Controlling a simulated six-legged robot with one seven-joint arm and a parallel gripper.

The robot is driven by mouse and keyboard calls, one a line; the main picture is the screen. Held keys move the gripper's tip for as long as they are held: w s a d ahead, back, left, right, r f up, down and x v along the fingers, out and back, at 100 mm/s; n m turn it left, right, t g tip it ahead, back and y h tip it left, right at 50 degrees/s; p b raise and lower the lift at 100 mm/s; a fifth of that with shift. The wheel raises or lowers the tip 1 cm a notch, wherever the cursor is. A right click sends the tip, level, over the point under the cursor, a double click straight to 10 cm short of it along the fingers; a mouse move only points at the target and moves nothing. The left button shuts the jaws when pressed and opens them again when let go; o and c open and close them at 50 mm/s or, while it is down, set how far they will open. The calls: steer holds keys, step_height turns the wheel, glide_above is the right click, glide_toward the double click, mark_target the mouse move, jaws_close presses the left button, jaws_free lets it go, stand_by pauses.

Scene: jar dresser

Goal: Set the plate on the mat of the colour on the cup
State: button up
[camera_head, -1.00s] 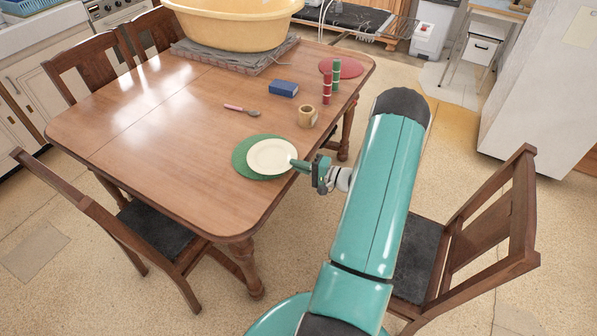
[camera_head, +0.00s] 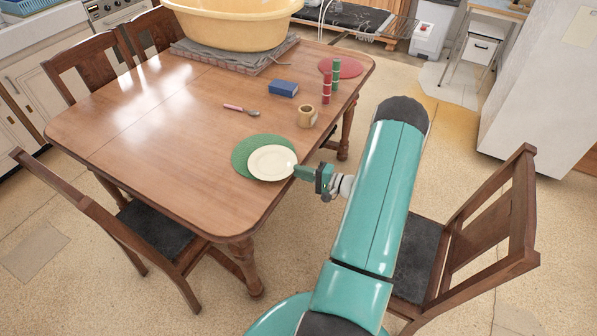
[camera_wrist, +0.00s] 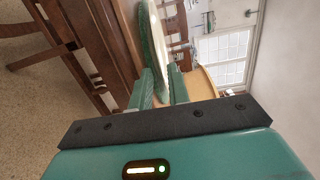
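The cream plate (camera_head: 271,163) lies over the front right part of the green mat (camera_head: 244,149) and overhangs its edge; I cannot tell whether it is lifted. My gripper (camera_head: 297,172) is at the plate's right rim. In the wrist view, my gripper (camera_wrist: 160,90) has the rim of the plate (camera_wrist: 158,48) between its two fingers and appears shut on it. The green mat shows beside the plate there (camera_wrist: 146,50). The red mat (camera_head: 347,68) lies at the table's far right. The tan cup (camera_head: 306,117) stands right of the green mat; any coloured marking is too small to tell.
Red (camera_head: 326,89) and green (camera_head: 336,75) upright stacks stand in front of the red mat. A blue box (camera_head: 283,89) and a spoon (camera_head: 240,110) lie mid-table. A yellow basin (camera_head: 235,25) stands at the back. The table's left half (camera_head: 140,150) is clear.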

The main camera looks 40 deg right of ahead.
steer(key=v, duration=1)
steer(key=shift+s, duration=0.3)
steer(key=w+a+r+n+g+y, duration=0.2)
steer(key=w+a+r+n+g, duration=0.3)
steer(key=a+r, duration=0.5)
steer(key=w+a+r+n+g+y, duration=0.25)
steer(key=a+r+g, duration=0.45)
steer(key=a, duration=0.4)
steer(key=s+a+r+n+h, duration=0.3)
steer(key=s+a+r+h, duration=0.2)
steer(key=a+r, duration=0.3)
steer(key=s+a+r+n+t+h, duration=0.1)
steer(key=s+a+r+n+h, duration=0.2)
steer(key=a, duration=0.7)
steer(key=s+r+h, duration=0.2)
steer(key=s+r, duration=0.2)
steer(key=r, duration=0.1)
steer(key=shift+s+a, duration=0.25)
steer(key=shift+a, duration=0.1)
